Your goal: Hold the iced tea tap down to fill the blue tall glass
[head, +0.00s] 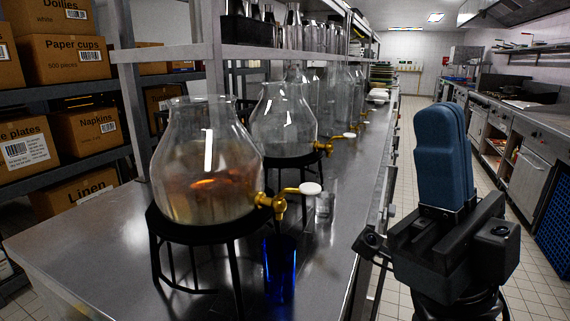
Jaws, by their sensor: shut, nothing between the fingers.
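The blue tall glass (280,268) stands upright on the steel counter, below the brass tap (279,203) of the nearest dispenser. That tap has a lever ending in a white knob (311,188). The dispenser (206,165) is a clear glass jar on a black stand, with an amber tint low inside; I cannot read any iced tea label. The level in the blue glass cannot be made out. My gripper (441,137) is at the right, off the counter's edge, its blue fingers pointing up and pressed together, empty. It is well apart from the tap and the glass.
A second dispenser (284,120) with a brass tap stands behind the first, with more glass jars beyond. A small clear container (325,208) stands near the white knob. A steel shelf (250,52) hangs above the dispensers. The tiled aisle at the right is open.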

